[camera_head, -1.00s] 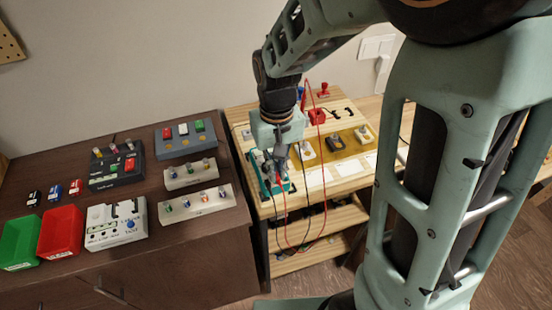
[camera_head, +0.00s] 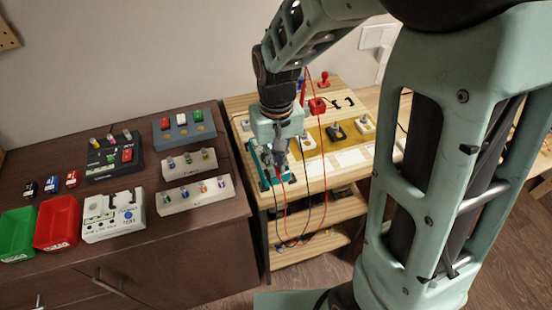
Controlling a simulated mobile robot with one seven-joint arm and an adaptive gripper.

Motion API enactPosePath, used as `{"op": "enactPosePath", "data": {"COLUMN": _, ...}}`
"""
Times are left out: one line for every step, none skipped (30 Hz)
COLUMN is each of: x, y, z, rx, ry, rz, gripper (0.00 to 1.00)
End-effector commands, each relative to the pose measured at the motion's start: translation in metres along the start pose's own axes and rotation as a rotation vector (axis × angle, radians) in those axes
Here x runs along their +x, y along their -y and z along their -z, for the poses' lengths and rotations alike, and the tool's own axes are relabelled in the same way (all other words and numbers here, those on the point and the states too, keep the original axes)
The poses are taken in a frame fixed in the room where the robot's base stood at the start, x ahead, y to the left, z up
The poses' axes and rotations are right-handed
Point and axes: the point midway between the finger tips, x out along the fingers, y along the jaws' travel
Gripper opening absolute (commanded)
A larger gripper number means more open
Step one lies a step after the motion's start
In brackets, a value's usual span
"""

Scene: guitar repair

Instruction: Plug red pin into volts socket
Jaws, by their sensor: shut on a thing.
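My gripper (camera_head: 279,162) points down over the teal meter (camera_head: 267,172) at the left front of the light wooden bench. It is shut on the red pin, which is mostly hidden by the fingers. A red cable (camera_head: 325,170) loops from the bench top down past the front edge and back up toward the gripper. A black cable (camera_head: 307,215) hangs beside it. The volts socket is too small and too covered by the gripper to make out. I cannot tell whether the pin touches the meter.
The wooden bench (camera_head: 240,104) has a yellow mat (camera_head: 355,145) with several pale and dark pieces. The dark cabinet (camera_head: 150,262) at left holds a green tray (camera_head: 17,232), a red tray (camera_head: 58,226), a white tester box (camera_head: 113,218) and several component blocks. Its front strip is clear.

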Motion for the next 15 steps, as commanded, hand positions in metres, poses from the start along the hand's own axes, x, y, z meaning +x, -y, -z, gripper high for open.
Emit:
{"op": "enactPosePath", "data": {"x": 0.0, "y": 0.0, "z": 0.0, "rx": 0.0, "ry": 0.0, "rz": 0.0, "gripper": 0.1}}
{"op": "enactPosePath", "data": {"x": 0.0, "y": 0.0, "z": 0.0, "rx": 0.0, "ry": 0.0, "rz": 0.0, "gripper": 0.12}}
{"op": "enactPosePath", "data": {"x": 0.0, "y": 0.0, "z": 0.0, "rx": 0.0, "ry": 0.0, "rz": 0.0, "gripper": 0.12}}
{"op": "enactPosePath", "data": {"x": 0.0, "y": 0.0, "z": -0.0001, "rx": 0.0, "ry": 0.0, "rz": 0.0, "gripper": 0.12}}
{"op": "enactPosePath", "data": {"x": 0.0, "y": 0.0001, "z": -0.0001, "rx": 0.0, "ry": 0.0, "rz": 0.0, "gripper": 0.12}}
{"op": "enactPosePath", "data": {"x": 0.0, "y": 0.0001, "z": -0.0001, "rx": 0.0, "ry": 0.0, "rz": 0.0, "gripper": 0.12}}
{"op": "enactPosePath", "data": {"x": 0.0, "y": 0.0001, "z": -0.0001, "rx": 0.0, "ry": 0.0, "rz": 0.0, "gripper": 0.12}}
{"op": "enactPosePath", "data": {"x": 0.0, "y": 0.0001, "z": -0.0001, "rx": 0.0, "ry": 0.0, "rz": 0.0, "gripper": 0.12}}
{"op": "enactPosePath", "data": {"x": -0.0001, "y": 0.0002, "z": -0.0001, "rx": 0.0, "ry": 0.0, "rz": 0.0, "gripper": 0.12}}
{"op": "enactPosePath", "data": {"x": -0.0004, "y": 0.0002, "z": -0.0001, "rx": 0.0, "ry": 0.0, "rz": 0.0, "gripper": 0.12}}
{"op": "enactPosePath", "data": {"x": -0.0008, "y": 0.0002, "z": -0.0001, "rx": 0.0, "ry": 0.0, "rz": 0.0, "gripper": 0.12}}
{"op": "enactPosePath", "data": {"x": -0.0018, "y": 0.0001, "z": -0.0001, "rx": 0.0, "ry": 0.0, "rz": 0.0, "gripper": 0.12}}
{"op": "enactPosePath", "data": {"x": -0.0028, "y": 0.0001, "z": -0.0001, "rx": 0.0, "ry": 0.0, "rz": 0.0, "gripper": 0.12}}
{"op": "enactPosePath", "data": {"x": -0.004, "y": 0.0001, "z": 0.0, "rx": 0.0, "ry": 0.0, "rz": 0.0, "gripper": 0.12}}
{"op": "enactPosePath", "data": {"x": -0.0058, "y": 0.0001, "z": 0.0, "rx": 0.0, "ry": 0.0, "rz": 0.0, "gripper": 0.12}}
